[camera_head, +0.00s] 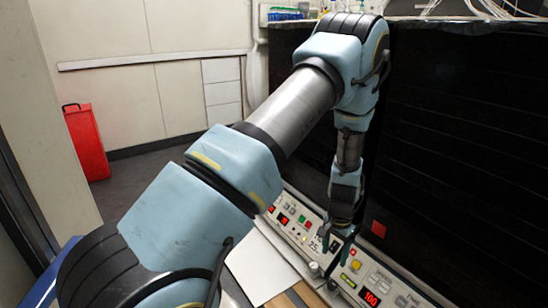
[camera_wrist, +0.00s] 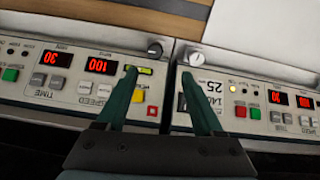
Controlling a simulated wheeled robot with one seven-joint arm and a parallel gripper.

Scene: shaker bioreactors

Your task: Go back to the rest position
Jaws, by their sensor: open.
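My gripper (camera_head: 338,243) hangs at the end of my arm, pointing down in front of the shaker control panels. In the wrist view, its two green fingers (camera_wrist: 163,88) are spread apart with nothing between them. One shaker panel (camera_wrist: 60,70) lies at the left of the wrist view and another panel (camera_wrist: 260,95) at the right, with a gap between them. The fingertips overlap the panel faces in the picture. Whether they touch is not clear. In the head view, the panels (camera_head: 393,298) run below and beside my gripper.
The dark shaker fronts (camera_head: 460,150) stand close on the right. A red bin (camera_head: 86,142) stands by the wall at the left. A white surface (camera_head: 258,265) and a wooden strip (camera_wrist: 130,22) lie in front of the panels. The floor at left is clear.

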